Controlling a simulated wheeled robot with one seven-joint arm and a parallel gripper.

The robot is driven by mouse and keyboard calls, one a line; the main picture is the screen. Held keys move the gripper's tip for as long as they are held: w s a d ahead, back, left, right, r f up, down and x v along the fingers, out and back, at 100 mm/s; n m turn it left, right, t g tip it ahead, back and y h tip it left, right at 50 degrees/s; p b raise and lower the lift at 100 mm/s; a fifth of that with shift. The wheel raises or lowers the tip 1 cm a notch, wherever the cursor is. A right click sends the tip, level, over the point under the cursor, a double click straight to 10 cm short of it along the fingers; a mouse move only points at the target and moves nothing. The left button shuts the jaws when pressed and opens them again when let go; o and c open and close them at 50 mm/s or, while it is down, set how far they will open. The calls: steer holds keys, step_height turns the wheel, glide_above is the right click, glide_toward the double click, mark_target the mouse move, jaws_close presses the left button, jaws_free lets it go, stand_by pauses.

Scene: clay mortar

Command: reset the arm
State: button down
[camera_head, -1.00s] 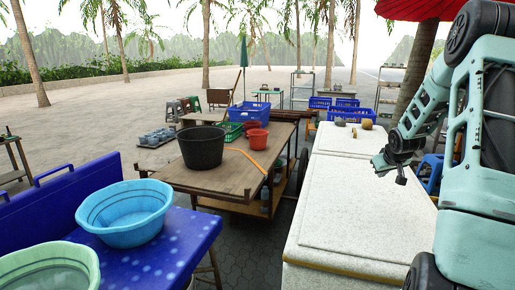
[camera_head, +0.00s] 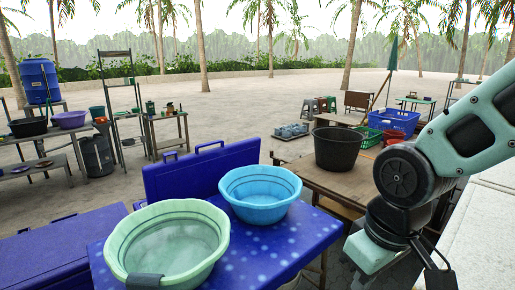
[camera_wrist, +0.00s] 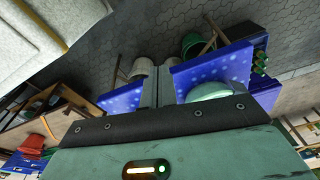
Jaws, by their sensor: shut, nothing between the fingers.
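My arm comes in from the right edge of the head view and bends down at a round dark joint. My gripper (camera_wrist: 158,84) shows in the wrist view with its two fingers side by side, shut and empty. In the head view the arm's end hangs at the lower right, right of the blue spotted table (camera_head: 262,250), and the fingertips are not clear there. Nothing is held.
A green basin (camera_head: 168,245) and a blue basin (camera_head: 260,192) stand on the spotted table. A black bucket (camera_head: 339,148) stands on a wooden table behind. A white counter (camera_head: 480,225) lies at the right. Open paved ground stretches beyond.

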steer(key=s+a+n+g, duration=0.1)
steer(key=s+a+n, duration=0.1)
steer(key=s, duration=0.8)
steer(key=shift+a, duration=0.7)
steer(key=shift+d+f, duration=0.1)
steer(key=shift+d, duration=0.05)
